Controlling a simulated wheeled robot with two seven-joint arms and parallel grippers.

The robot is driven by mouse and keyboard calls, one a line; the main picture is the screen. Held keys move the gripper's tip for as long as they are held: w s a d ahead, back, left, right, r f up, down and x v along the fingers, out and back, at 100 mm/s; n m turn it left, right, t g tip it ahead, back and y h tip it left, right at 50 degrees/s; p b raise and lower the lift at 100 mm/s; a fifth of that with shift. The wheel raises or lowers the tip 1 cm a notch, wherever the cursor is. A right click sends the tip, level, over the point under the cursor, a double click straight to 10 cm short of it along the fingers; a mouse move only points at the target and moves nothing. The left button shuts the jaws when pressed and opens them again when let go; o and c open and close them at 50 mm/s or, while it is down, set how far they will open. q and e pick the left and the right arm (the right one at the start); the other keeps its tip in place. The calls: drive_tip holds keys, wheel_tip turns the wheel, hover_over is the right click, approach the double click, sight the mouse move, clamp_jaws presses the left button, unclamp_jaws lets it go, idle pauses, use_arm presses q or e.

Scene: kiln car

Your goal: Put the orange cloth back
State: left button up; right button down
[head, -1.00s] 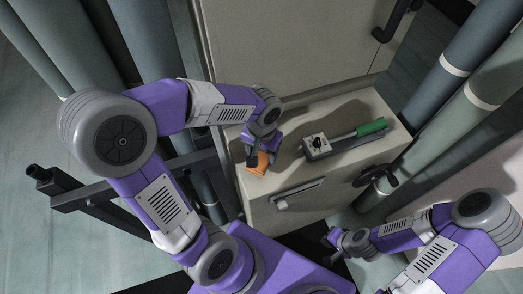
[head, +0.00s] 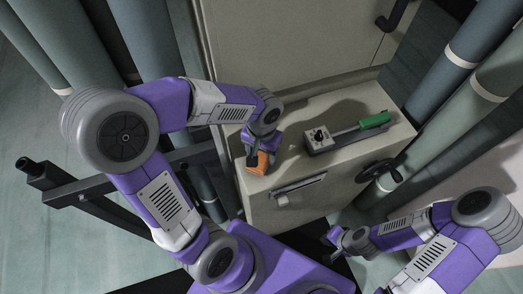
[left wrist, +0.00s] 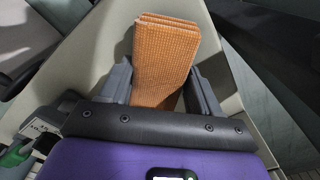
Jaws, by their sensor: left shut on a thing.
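The orange cloth (head: 257,162) is a folded, ribbed-looking block near the left end of the cream cabinet top. My left gripper (head: 256,150) is shut on it. In the left wrist view the cloth (left wrist: 162,60) stands out between the two grey fingers of my left gripper (left wrist: 162,85). Whether the cloth touches the cabinet top cannot be told. My right gripper (head: 338,238) is low at the right, in front of the cabinet and away from the cloth; its fingers are too small to read.
A grey device with a black knob (head: 318,138) and a green-handled lever (head: 374,120) sits on the cabinet top (head: 290,160), right of the cloth. A handle (head: 298,186) and a black handwheel (head: 380,172) are on the front. Large pipes (head: 460,120) stand at the right.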

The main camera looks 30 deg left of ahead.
use_arm(q)
drive_tip(key=shift+f+b, duration=0.5)
drive_tip(key=shift+f, duration=0.15)
idle(1.0)
drive_tip(key=o, duration=1)
drive_tip(key=shift+r, duration=0.2)
drive_tip(key=shift+r+p, duration=3.45)
drive_tip(key=shift+r, duration=0.45)
